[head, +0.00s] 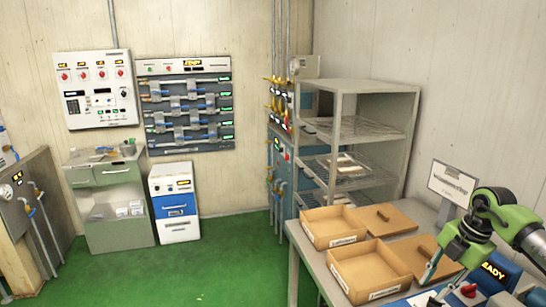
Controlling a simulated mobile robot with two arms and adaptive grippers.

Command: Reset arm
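My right arm comes in from the right edge in green and grey. My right gripper (432,289) points down and to the left over the near right part of the table. Its two thin fingers look apart, with nothing seen between them. It is close to the right side of the near cardboard box (368,273). My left gripper is not in view.
The grey table (311,262) holds another open box (333,226), flat brown lids (390,219), a sign (453,184) and small items near the gripper. A metal shelf rack (374,87) stands behind. Cabinets and panels line the back wall. The green floor (220,262) is clear.

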